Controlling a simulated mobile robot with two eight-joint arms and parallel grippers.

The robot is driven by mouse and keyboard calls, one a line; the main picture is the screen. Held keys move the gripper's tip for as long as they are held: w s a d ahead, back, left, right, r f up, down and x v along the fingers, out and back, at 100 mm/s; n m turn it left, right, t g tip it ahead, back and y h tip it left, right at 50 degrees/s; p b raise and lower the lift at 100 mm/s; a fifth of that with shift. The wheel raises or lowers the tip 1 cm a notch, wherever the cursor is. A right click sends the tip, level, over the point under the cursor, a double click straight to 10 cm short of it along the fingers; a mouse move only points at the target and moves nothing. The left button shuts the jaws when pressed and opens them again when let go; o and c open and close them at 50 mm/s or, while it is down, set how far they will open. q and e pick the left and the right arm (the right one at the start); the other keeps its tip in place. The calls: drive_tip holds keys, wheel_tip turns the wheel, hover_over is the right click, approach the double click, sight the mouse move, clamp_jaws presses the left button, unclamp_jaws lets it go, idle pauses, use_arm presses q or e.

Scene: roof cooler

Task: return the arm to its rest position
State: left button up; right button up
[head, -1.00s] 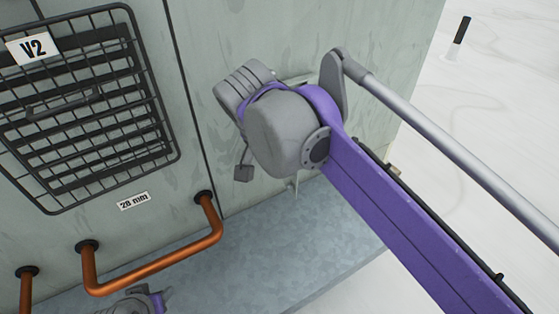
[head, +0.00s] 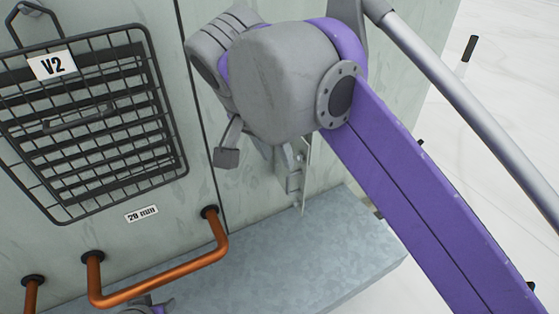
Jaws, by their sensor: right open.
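My right arm, purple and grey, comes in from the lower right and ends in a bulky grey wrist in front of the pale green cooler wall (head: 200,195). My right gripper (head: 260,162) hangs below the wrist, its two grey fingers apart. I see nothing between them. The wrist hides part of the gripper and of the wall behind. A small grey and purple piece of my left arm shows at the bottom edge; its gripper fingers are not visible.
A black wire basket (head: 88,120) with a V2 label (head: 52,66) hangs on the wall at left. Copper pipes (head: 165,275) stick out below it, near a 28 mm label (head: 142,213). A grey metal ledge (head: 335,245) runs along the wall's foot. Pale floor lies at right.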

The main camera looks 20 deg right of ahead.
drive_tip(key=shift+r, duration=0.1)
idle(0.3)
drive_tip(key=s+d+f+n+t+y, duration=0.1)
drive_tip(key=s+d+f+n, duration=0.1)
drive_tip(key=f, duration=0.8)
drive_tip(key=s+d+f+n+t+y, duration=0.1)
drive_tip(key=s+d+f+n, duration=0.1)
drive_tip(key=f, duration=0.8)
drive_tip(key=s+d+f+n+t+y, duration=0.1)
drive_tip(key=s+f+n, duration=0.3)
drive_tip(key=f, duration=0.6)
drive_tip(key=shift+d+f+n, duration=0.15)
drive_tip(key=shift+d+n, duration=0.45)
drive_tip(key=shift+d, duration=0.15)
use_arm(q)
drive_tip(key=shift+d, duration=0.1)
